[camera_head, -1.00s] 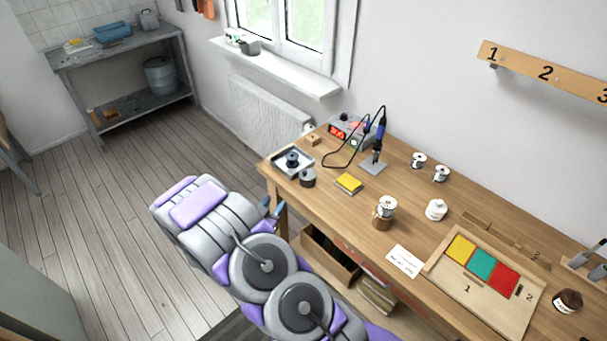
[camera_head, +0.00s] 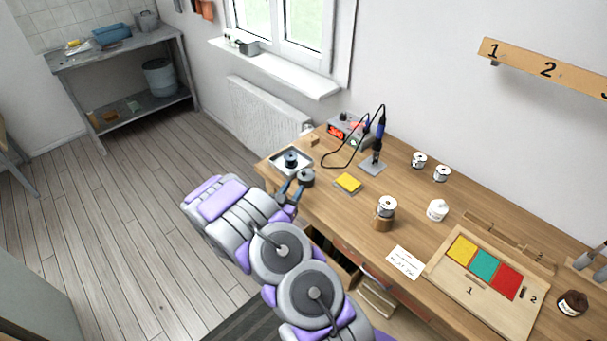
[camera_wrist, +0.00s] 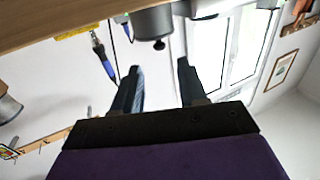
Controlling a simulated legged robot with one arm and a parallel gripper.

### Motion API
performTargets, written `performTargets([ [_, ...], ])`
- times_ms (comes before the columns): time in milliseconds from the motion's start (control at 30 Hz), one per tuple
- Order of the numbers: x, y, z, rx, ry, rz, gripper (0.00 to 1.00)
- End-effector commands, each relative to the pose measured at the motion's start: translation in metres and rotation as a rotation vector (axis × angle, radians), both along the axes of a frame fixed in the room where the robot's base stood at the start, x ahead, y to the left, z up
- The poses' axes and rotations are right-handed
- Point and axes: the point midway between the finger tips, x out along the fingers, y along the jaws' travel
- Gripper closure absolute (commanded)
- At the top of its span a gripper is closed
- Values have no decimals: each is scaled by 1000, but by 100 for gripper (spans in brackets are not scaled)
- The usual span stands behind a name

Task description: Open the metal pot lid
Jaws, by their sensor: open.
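The metal pot (camera_head: 306,180) is a small dark grey pot near the left end of the wooden workbench. In the wrist view, which looks upside down, the pot (camera_wrist: 153,22) shows its lid side with a small dark knob (camera_wrist: 159,44). My gripper (camera_head: 292,187) is at the bench's front edge, just left of and in front of the pot. Its two fingers (camera_wrist: 159,68) are open and empty. In the wrist view the knob lies in line with the gap between them, beyond the tips. No contact with the pot is clear.
A white tray with a dark round piece (camera_head: 291,160) sits just behind the pot. A yellow sponge (camera_head: 348,183) lies to its right, with a soldering iron (camera_head: 378,138) behind. Floor on the left is clear.

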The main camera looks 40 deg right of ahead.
Motion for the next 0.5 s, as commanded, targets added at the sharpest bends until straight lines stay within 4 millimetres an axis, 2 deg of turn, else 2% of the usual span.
performTargets([
  [500,32,-66,-1,1,-2,-2,58],
])
